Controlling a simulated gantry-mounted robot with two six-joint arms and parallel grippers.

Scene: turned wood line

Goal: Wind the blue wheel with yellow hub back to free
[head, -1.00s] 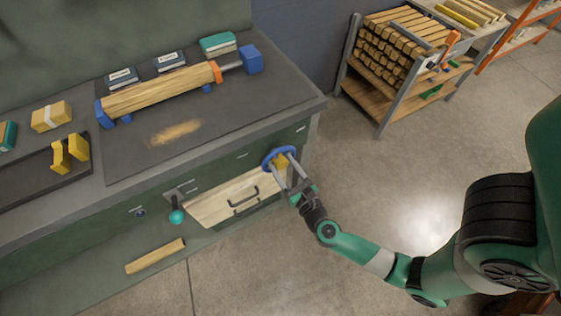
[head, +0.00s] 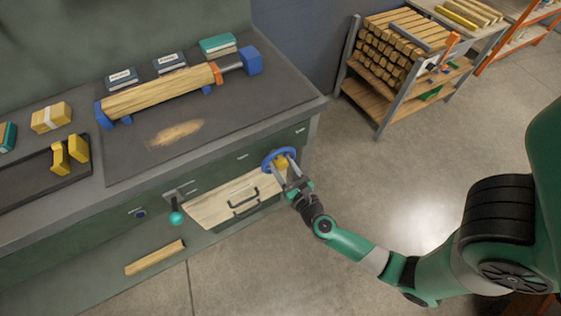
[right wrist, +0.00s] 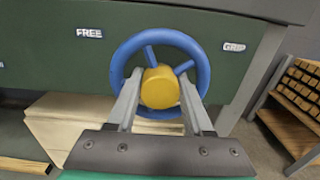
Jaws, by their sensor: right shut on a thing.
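The blue wheel (right wrist: 204,64) with its yellow hub (right wrist: 160,88) is mounted on the green front of the bench, and it also shows in the head view (head: 266,161). Two blue spokes show above the hub. The label FREE (right wrist: 89,33) is left of the wheel and GRIP (right wrist: 234,47) is right of it. My right gripper (head: 281,170) is shut on the yellow hub, one finger on each side; the fingers hide the lower part of the wheel. My left gripper is not in view.
On the bench top, a turned wood piece (head: 160,91) lies between blue end blocks, with an orange collar (head: 216,72). A teal-knobbed lever (head: 176,218) and an open pale drawer (head: 215,205) are left of the wheel. A wood rack (head: 378,120) stands right, across clear floor.

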